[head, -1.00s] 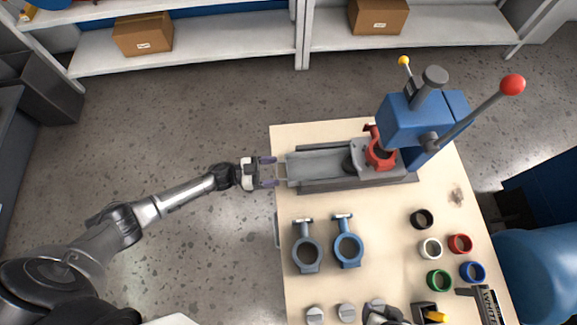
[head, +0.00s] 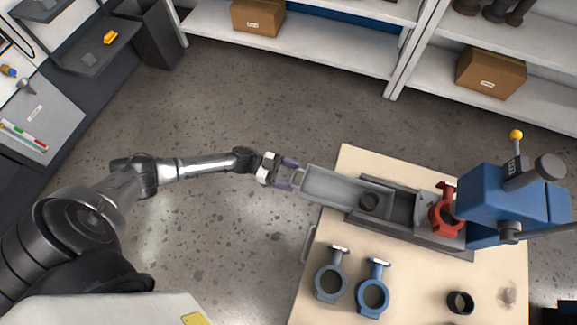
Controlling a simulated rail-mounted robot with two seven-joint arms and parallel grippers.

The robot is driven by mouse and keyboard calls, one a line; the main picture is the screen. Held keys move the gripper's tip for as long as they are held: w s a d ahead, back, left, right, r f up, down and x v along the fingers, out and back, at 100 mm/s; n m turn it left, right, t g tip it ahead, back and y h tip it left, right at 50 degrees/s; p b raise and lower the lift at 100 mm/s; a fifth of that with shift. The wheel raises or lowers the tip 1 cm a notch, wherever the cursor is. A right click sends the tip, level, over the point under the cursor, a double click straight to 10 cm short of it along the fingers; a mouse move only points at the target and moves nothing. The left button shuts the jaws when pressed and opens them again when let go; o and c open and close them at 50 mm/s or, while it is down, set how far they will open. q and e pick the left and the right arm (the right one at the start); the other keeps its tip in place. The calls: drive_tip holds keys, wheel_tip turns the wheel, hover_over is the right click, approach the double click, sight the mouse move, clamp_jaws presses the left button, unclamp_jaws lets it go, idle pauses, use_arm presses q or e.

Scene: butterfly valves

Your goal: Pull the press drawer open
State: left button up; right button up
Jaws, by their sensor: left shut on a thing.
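The press drawer (head: 335,186) is a grey tray that sticks out to the left of its dark base, past the table's left edge. The blue press (head: 490,195) stands at the right of the table, with a red valve body (head: 445,212) at the right end of the drawer's base. My right gripper is not in view.
A grey valve body (head: 331,281) and a blue valve body (head: 373,292) lie on the table (head: 420,285) in front of the drawer. A black ring (head: 460,302) lies to their right. Open floor is left of the table; shelves stand behind.

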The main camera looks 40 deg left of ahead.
use_arm(q)
drive_tip(key=shift+d+r, duration=0.1)
drive_tip(key=o, duration=1)
drive_tip(key=shift+s, duration=0.1)
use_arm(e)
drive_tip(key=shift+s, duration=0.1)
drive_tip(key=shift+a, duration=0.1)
use_arm(q)
drive_tip(key=b+v, duration=0.1)
drive_tip(key=v, duration=1.2)
drive_tip(key=shift+s+a, duration=0.15)
drive_tip(key=shift+a, duration=0.2)
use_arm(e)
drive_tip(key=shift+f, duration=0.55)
